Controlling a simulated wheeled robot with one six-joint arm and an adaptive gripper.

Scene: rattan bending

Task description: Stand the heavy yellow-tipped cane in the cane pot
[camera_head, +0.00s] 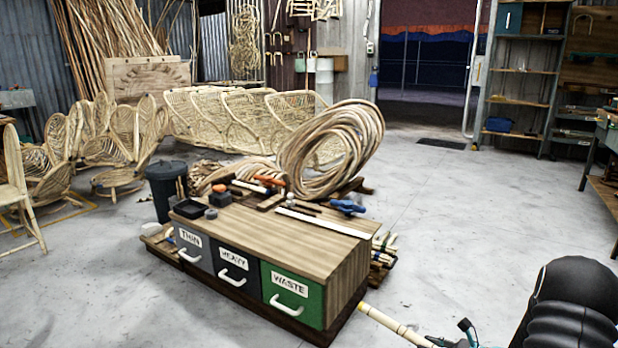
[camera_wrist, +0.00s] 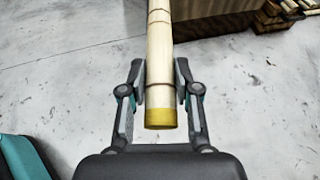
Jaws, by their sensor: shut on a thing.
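The pale cane (camera_wrist: 160,45) with dark node rings and a yellow tip (camera_wrist: 160,117) is between the two fingers of my gripper (camera_wrist: 160,82) in the wrist view. My gripper is shut on it near the yellow end; the cane runs away past the top edge of that view. In the head view the cane (camera_head: 393,325) slants at the bottom, its far end by the cabinet's right corner; I cannot tell if they touch. My gripper (camera_head: 455,336) is partly cut off there. A dark round pot (camera_head: 166,188), likely the cane pot, stands behind the cabinet's left end.
A wooden-topped cabinet (camera_head: 325,251) with drawers labelled thin, heavy and waste stands between my gripper and the dark pot. Tools lie on its top. Rattan coils (camera_head: 332,150) and chair frames (camera_head: 120,140) stand behind. The floor (camera_head: 470,215) on the right is clear.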

